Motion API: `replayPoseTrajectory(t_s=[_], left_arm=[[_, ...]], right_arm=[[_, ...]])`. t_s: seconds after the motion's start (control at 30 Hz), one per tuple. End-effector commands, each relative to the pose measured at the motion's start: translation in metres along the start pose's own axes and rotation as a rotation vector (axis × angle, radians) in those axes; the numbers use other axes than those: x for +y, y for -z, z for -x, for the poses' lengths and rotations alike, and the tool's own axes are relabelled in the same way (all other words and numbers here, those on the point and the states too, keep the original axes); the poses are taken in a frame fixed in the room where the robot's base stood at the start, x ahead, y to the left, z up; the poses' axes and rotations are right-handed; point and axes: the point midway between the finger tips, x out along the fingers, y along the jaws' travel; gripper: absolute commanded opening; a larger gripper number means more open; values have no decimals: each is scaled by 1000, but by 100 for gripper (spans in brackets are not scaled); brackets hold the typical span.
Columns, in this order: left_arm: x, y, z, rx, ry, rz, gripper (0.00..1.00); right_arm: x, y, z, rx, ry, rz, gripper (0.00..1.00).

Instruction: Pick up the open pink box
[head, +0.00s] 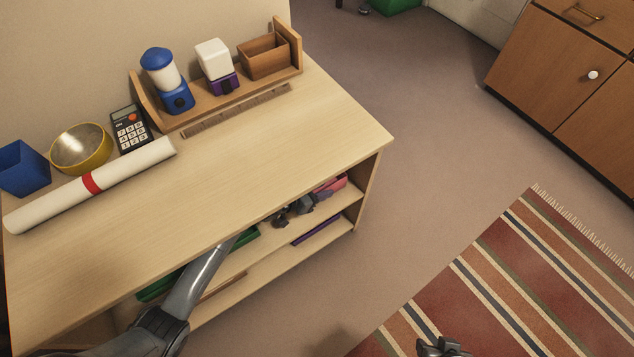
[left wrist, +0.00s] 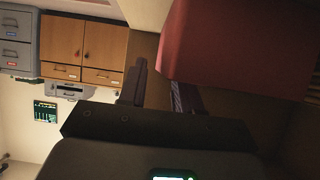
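The pink box (head: 333,184) is on the upper shelf under the desk top, near the right end; only part of it shows in the head view. In the left wrist view a large reddish-pink surface, likely the box (left wrist: 240,45), fills the upper right. My left gripper (head: 300,204) reaches into the shelf just left of the box. In the left wrist view my left gripper (left wrist: 155,88) has its fingers apart, with nothing seen held between them. One finger overlaps the box's lower left edge; contact cannot be told. My right gripper (head: 441,347) is at the bottom edge over the rug.
The desk top (head: 250,160) overhangs the shelves, and its right side panel (head: 368,190) stands close to the box. A purple item (head: 316,230) lies on the lower shelf. A green item (head: 245,240) is beside my left arm.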

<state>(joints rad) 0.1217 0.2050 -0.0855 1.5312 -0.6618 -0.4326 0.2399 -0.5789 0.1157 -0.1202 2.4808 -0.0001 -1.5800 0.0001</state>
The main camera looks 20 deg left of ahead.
Motion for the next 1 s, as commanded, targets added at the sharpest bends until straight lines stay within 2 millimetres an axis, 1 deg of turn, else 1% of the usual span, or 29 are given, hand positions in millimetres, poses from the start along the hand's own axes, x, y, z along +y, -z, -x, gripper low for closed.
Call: replayPoseTrajectory(t_s=[0.03,0.2,0.33,0.57,0.67,0.7,0.8,1.0], left_arm=[[0,-2,-8,1,0,1,33],[0,-2,-22,1,2,0,33],[0,-1,-26,1,2,-1,33],[0,0,-26,1,2,-2,33],[0,0,-26,1,2,-2,19],[0,0,-26,1,2,-2,13],[0,0,-26,1,2,-2,0],[0,0,-26,1,2,-2,0]], right_arm=[[0,-2,-7,-1,0,0,43],[-1,-5,-15,-2,0,0,43],[-1,-6,-16,-2,0,0,43],[0,-6,-16,-3,-2,3,43],[1,-6,-16,-4,-4,6,43],[1,-6,-16,-4,-5,7,43],[1,-6,-16,-4,-6,8,43],[1,-6,-16,-4,-6,8,43]])
